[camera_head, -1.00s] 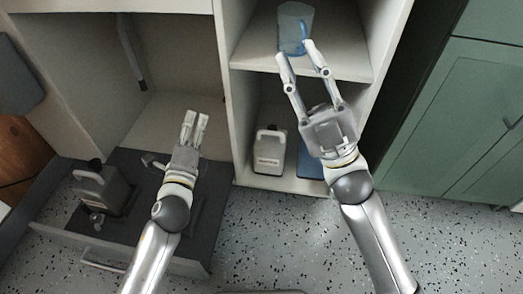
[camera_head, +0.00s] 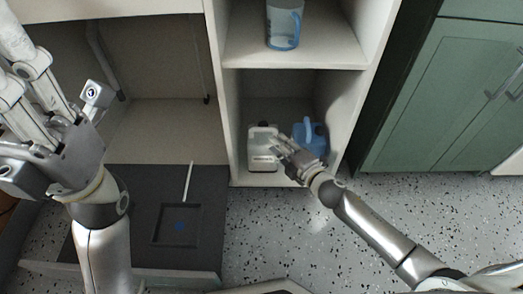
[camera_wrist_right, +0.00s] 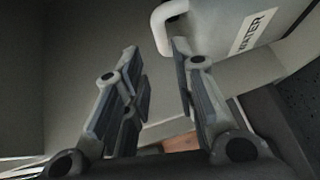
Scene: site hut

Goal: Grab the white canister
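The white canister (camera_head: 262,140), with a light label, stands upright in the lower compartment of the open shelf unit. In the right wrist view, a canister (camera_wrist_right: 235,15) marked WATER shows at the upper right, with its pale handle (camera_wrist_right: 162,38) just beyond the fingertips. My right gripper (camera_head: 281,146) is at the canister's right front in the head view. The wrist view shows its fingers (camera_wrist_right: 158,65) apart with nothing between them; I cannot tell whether they touch the canister. My left gripper (camera_head: 22,75) is raised close to the head camera, its fingertips cut off by the edge.
A blue jug (camera_head: 318,138) stands right of the canister, partly behind my right gripper. A clear blue jug (camera_head: 284,25) is on the shelf (camera_head: 330,52) above. Green cabinets (camera_head: 440,110) stand at the right.

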